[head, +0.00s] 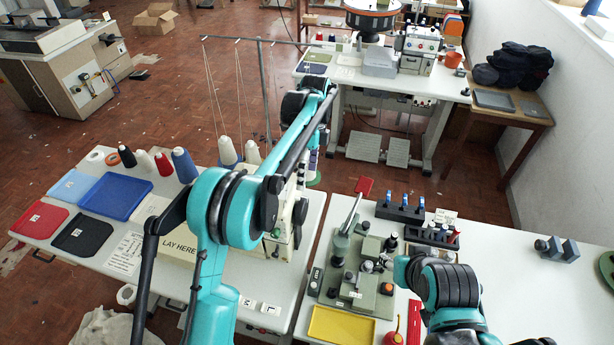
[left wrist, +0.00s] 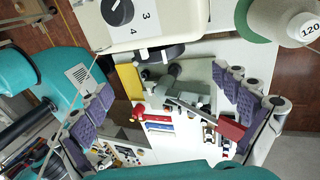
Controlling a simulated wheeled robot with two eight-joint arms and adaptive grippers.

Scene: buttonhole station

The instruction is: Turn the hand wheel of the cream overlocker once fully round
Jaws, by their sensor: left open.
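The cream overlocker (head: 299,212) stands at the right end of the left table, partly covered by my left arm in the head view. In the left wrist view its cream body (left wrist: 130,22) with a numbered black dial fills the top. A dark round part that looks like the hand wheel (left wrist: 158,53) shows just below the body's edge. My left gripper (left wrist: 168,82) is open, its purple-padded fingers spread either side and below the wheel, with nothing between the pads. In the head view it is mostly hidden behind my arm.
Thread cones (head: 228,151) and a thread stand (head: 262,75) rise behind the overlocker. A large thread cone (left wrist: 282,22) is close on the right in the left wrist view. A gap separates the tables.

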